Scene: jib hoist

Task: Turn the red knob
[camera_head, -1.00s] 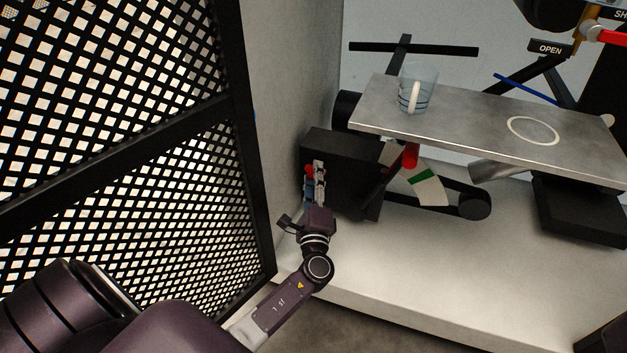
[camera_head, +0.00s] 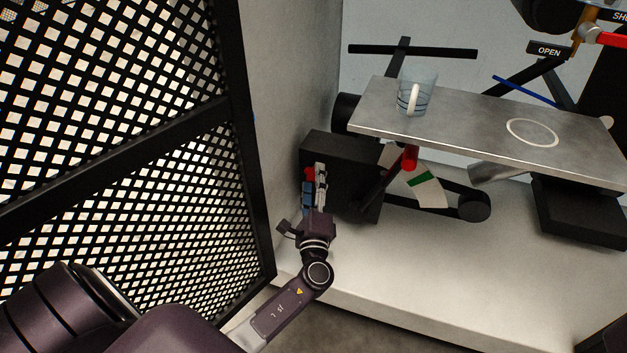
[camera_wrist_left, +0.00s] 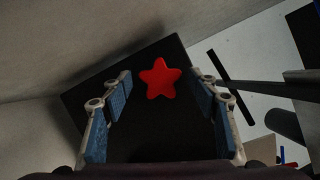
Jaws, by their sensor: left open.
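The red knob (camera_wrist_left: 159,79) is star-shaped and sits on the face of a black box (camera_wrist_left: 97,86) in the left wrist view. In the head view only a bit of the red knob (camera_head: 310,174) shows, beside my gripper, on the left side of the black box (camera_head: 345,160). My left gripper (camera_wrist_left: 160,92) is open, with one blue-padded finger on each side of the knob in the picture. No contact with the knob can be seen. In the head view the left gripper (camera_head: 313,184) is upright in front of the box's left face. My right gripper is not in view.
A black mesh panel (camera_head: 120,125) is close on the left.

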